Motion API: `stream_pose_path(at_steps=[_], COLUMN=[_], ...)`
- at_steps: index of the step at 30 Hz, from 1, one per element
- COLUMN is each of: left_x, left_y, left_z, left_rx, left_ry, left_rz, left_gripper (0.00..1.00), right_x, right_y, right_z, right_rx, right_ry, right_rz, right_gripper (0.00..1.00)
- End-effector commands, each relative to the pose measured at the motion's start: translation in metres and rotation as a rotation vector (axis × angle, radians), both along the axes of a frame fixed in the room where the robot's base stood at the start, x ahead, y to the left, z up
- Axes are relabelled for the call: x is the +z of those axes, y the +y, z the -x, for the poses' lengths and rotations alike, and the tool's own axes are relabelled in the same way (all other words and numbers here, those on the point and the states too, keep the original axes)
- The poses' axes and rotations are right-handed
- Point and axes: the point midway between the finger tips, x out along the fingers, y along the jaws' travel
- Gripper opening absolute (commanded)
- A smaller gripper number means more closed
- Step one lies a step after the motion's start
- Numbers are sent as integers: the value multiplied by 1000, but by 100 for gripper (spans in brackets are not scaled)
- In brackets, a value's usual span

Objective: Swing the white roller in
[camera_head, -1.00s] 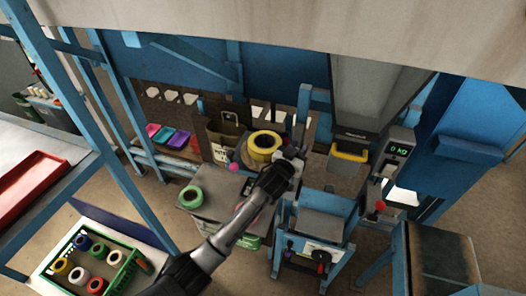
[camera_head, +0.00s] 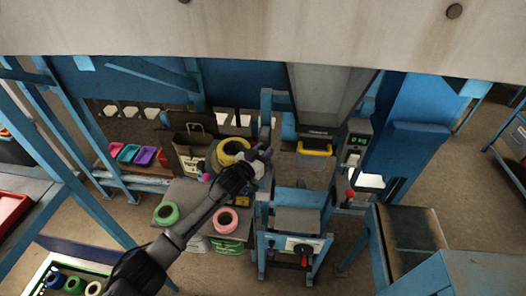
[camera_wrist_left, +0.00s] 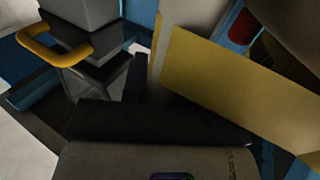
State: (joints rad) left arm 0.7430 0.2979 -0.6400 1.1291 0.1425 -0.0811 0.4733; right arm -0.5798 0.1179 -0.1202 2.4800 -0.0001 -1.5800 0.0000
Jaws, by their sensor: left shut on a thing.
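My left gripper (camera_head: 262,156) is at the near right side of a yellow roll (camera_head: 232,151), beside a blue post of the sack stand. It is shut on a small part, which its fingers and the distance mostly hide. I cannot make out clearly that this part is the white roller, and no white roller shows plainly elsewhere. In the left wrist view a flat yellow and cream surface (camera_wrist_left: 235,90) fills the right side close to the lens. The fingertips cannot be told apart there. My right gripper is not in view.
A grey chute (camera_head: 330,100) with a yellow-edged mouth hangs to the right, beside a scale display (camera_head: 357,140). A blue-framed stand (camera_head: 298,222) stands in front.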

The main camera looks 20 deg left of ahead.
Motion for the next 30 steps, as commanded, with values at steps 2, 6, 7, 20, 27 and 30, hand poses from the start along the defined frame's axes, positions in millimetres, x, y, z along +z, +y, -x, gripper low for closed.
stream_pose_path(at_steps=[2,6,7,20,27,30], left_x=[0,0,0,-1,-2,-3], left_y=[1,1,1,1,8,13], left_z=[0,0,0,0,17,31], left_rx=[1,2,2,2,2,2], left_ry=[0,1,1,1,1,0], left_rz=[0,0,0,0,0,-1], left_gripper=[0,34,37,53,53,53], right_x=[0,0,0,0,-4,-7], right_y=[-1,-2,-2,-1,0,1], right_z=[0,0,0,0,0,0], right_rx=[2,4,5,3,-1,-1], right_ry=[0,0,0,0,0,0], right_rz=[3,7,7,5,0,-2], right_gripper=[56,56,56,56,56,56])
